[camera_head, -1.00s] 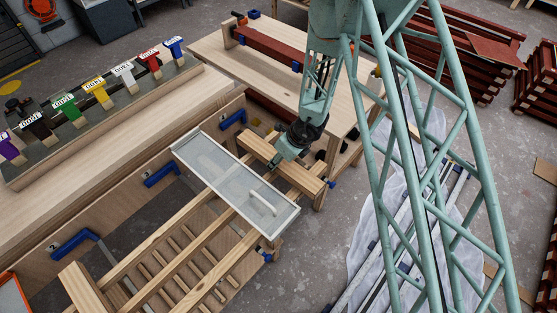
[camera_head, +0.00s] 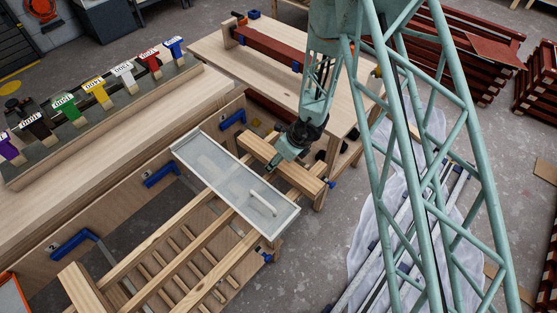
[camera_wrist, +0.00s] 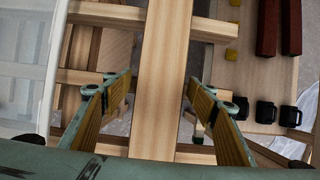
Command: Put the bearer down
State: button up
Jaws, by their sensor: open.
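The bearer is a pale wooden beam (camera_head: 257,147) lying across the long wooden rails (camera_head: 180,262), just beyond the white translucent tray. In the wrist view the bearer (camera_wrist: 160,85) runs up the middle of the picture, over the crossing rails. My gripper (camera_wrist: 158,95) is open, with one wood-toned finger pad on each side of the bearer and a visible gap at both sides. In the head view my gripper (camera_head: 284,162) is low over the middle of the bearer, and hides part of it.
The white tray with a handle (camera_head: 225,178) lies on the rails close beside the bearer. Blue clamps (camera_head: 232,119) line the wooden side board. A workbench (camera_head: 215,45) holding a red batten (camera_head: 268,48) stands behind. Black cups (camera_wrist: 266,112) show at right in the wrist view.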

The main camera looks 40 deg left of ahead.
jog(key=shift+r, duration=0.1)
jog(key=p+v, duration=0.1)
jog(key=v, duration=1.1)
jog(key=shift+p, duration=0.35)
dwell(0.7)
